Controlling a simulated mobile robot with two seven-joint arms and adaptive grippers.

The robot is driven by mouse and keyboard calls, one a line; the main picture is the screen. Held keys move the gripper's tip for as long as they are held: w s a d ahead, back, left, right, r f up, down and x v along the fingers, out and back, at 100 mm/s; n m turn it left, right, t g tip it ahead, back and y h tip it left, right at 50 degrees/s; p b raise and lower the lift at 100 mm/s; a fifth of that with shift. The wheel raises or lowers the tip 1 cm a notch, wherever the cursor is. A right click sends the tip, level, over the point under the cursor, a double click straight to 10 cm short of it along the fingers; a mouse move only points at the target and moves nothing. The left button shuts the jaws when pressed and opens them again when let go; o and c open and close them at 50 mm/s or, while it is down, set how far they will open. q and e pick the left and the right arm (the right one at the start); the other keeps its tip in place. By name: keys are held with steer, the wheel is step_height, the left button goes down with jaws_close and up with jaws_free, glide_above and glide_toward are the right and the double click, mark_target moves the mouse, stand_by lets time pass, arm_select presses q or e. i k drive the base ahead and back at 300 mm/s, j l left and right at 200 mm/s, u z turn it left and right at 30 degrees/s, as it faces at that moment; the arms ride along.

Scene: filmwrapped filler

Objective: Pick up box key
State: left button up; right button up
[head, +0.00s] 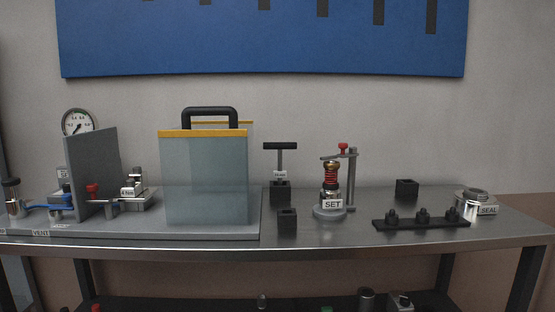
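A tool with a black T-handle (280,146) and a grey shaft stands upright in a black square holder (280,191) near the middle of the bench. It looks like the box key. A small white tag hangs at its shaft, and the tag's print is too small to read. Its lower end is hidden in the holder. Neither of my grippers is in view.
A glass-like cover (204,180) with a black handle stands left of the T-handle tool. An empty-looking black block (287,220) sits in front. The "SET" fixture (331,205) stands right. A dark rail (421,223) and "SEAL" part (477,201) lie farther right on the metal bench (365,237).

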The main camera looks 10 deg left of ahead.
mark_target(279, 175)
steer(key=i+j+z, duration=0.15)
steer(key=i+j, duration=0.15)
steer(key=i+j+z, duration=0.2)
steer(key=j, duration=0.4)
steer(key=i+l, duration=0.05)
steer(key=i, duration=0.05)
